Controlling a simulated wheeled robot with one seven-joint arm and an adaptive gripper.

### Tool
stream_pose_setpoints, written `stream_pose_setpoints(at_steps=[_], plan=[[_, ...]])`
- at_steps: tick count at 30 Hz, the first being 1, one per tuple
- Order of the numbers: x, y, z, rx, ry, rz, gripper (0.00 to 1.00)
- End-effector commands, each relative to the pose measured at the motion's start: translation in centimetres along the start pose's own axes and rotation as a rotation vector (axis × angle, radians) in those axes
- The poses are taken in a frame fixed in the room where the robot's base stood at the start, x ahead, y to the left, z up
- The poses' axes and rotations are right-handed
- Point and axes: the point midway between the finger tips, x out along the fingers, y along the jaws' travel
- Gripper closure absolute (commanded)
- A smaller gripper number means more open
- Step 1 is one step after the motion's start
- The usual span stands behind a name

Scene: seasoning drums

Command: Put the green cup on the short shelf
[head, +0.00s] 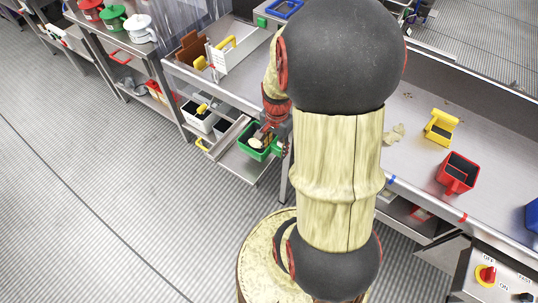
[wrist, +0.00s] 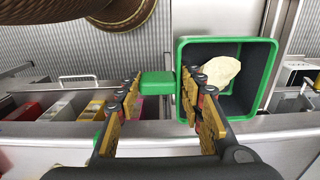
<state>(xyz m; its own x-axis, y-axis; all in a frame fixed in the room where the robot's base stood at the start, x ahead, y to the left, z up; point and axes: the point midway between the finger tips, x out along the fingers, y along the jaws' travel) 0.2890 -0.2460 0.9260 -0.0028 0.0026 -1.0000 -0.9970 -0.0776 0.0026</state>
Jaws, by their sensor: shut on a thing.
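The green cup (head: 254,149) is square, with a dark inside. It is at the lower shelf (head: 233,160) below the counter; I cannot tell whether it rests there or is held just above it. A pale chip-like piece (wrist: 221,71) lies in the cup (wrist: 270,75). My gripper (wrist: 160,84) has its fingers on either side of the cup's green handle and is shut on it. In the head view my gripper (head: 275,128) is at the cup's upper right, partly hidden by my arm.
White bins (head: 198,116) stand left of the green cup on the lower level. The counter to the right holds a yellow cup (head: 441,127), a red cup (head: 458,173) and pale crumbs (head: 394,134). Lidded drums (head: 139,28) stand at upper left. The floor at left is clear.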

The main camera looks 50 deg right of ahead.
Motion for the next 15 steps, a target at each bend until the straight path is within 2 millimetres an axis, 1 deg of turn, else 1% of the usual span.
stream_pose_setpoints(at_steps=[1, 4, 11, 13, 15], plan=[[1.0, -0.7, -0.1, -0.003, 0.001, 0.0, 0.92], [1.9, -1.5, -0.3, -0.002, 0.001, -0.001, 0.92], [2.9, -2.5, -0.5, -0.001, 0.002, -0.001, 0.92], [3.6, -3.0, -0.5, -0.003, 0.002, -0.001, 0.92], [4.8, -2.8, -0.5, -0.001, 0.0, 0.0, 0.92]])
